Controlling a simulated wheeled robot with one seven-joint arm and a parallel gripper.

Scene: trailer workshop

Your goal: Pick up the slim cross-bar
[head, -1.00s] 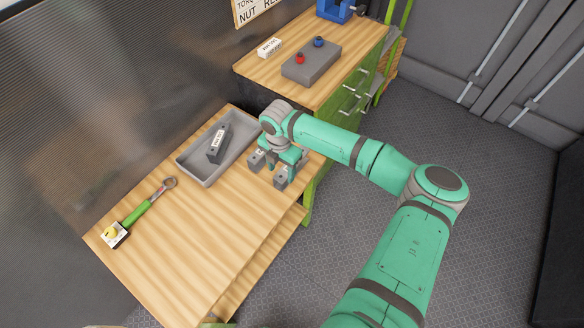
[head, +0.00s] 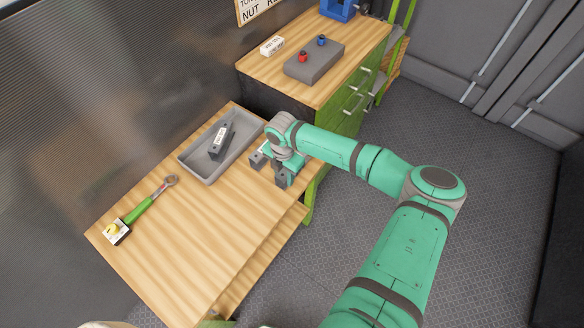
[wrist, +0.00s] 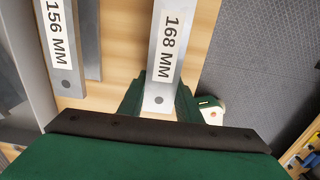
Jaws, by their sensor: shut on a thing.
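A grey bar labelled 168 MM (wrist: 168,45) lies between the green fingers of my gripper (wrist: 160,95) in the wrist view, near the bench's edge. My gripper is shut on this bar close to its holed end. In the head view my gripper (head: 284,165) is low over the bench beside the tray and hides much of the bar. A second grey bar labelled 156 MM (wrist: 59,40) lies to the left, apart from the fingers. In the head view its end (head: 258,160) shows between the tray and my gripper. I cannot tell whether the held bar touches the bench.
A grey tray (head: 192,167) holds a dark labelled piece (head: 221,140). A higher bench behind carries a grey block (head: 314,62) with red and blue knobs. The bench's front middle is clear.

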